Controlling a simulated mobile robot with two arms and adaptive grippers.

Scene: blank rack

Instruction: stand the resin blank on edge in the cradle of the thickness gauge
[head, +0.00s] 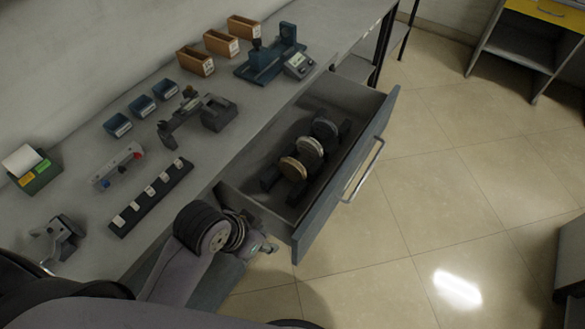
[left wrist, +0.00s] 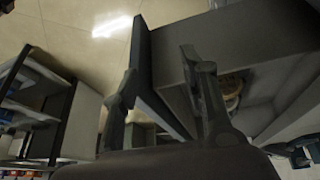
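Three round blanks stand on edge in a dark rack (head: 268,182) inside the open drawer: a tan one (head: 292,169), a pale one (head: 310,152) and a dark grey one (head: 325,129). I cannot tell for sure which is resin. A blue device with a small display (head: 262,68), at the back of the bench, looks like the thickness gauge; its cradle is not clear. My left gripper (head: 264,246) is outside the drawer at its near front corner, apart from the blanks. In the left wrist view its fingers (left wrist: 160,75) are spread and empty. My right gripper is not in view.
The drawer front (head: 345,180) and its handle (head: 363,170) jut over the floor. A grey clamp-like device (head: 197,115), blue bins (head: 142,105), orange-brown bins (head: 220,43) and a labelled dark strip (head: 150,198) occupy the bench.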

